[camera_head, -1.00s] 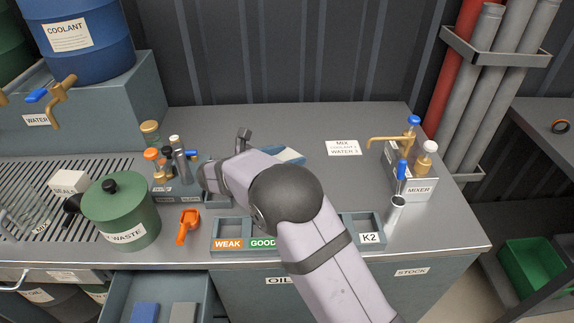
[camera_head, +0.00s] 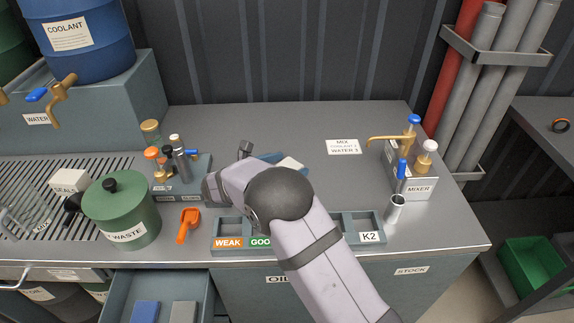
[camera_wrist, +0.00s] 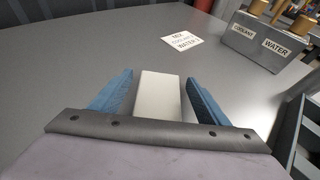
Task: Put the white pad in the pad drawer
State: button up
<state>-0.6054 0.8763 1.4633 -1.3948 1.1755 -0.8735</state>
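The white pad (camera_wrist: 158,98) is a pale block on the grey worktop, between the two blue fingers of my gripper (camera_wrist: 159,76) in the wrist view. A narrow gap shows on each side of the pad, so the fingers are open around it. In the head view the white pad (camera_head: 291,163) shows just beyond a blue finger (camera_head: 268,158); my arm hides the rest. An open drawer (camera_head: 204,292) at the lower left holds a blue pad (camera_head: 145,312) and a grey pad (camera_head: 184,312); it is cut off by the picture's edge.
A green waste pot (camera_head: 122,212) and an orange scoop (camera_head: 188,225) stand left of my arm. A rack of bottles (camera_head: 180,180) is close to my wrist. A tray marked WEAK and GOOD (camera_head: 228,233) lies under the arm. The mixer (camera_head: 412,180) stands right.

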jog(key=shift+r, duration=0.25)
jog(key=shift+s+a, duration=0.2)
jog(key=shift+a, duration=0.05)
jog(key=b+v, duration=0.2)
jog(key=v, duration=0.9)
jog(key=shift+s+a, duration=0.1)
jog(key=shift+o, duration=0.5)
jog(key=shift+s, duration=0.1)
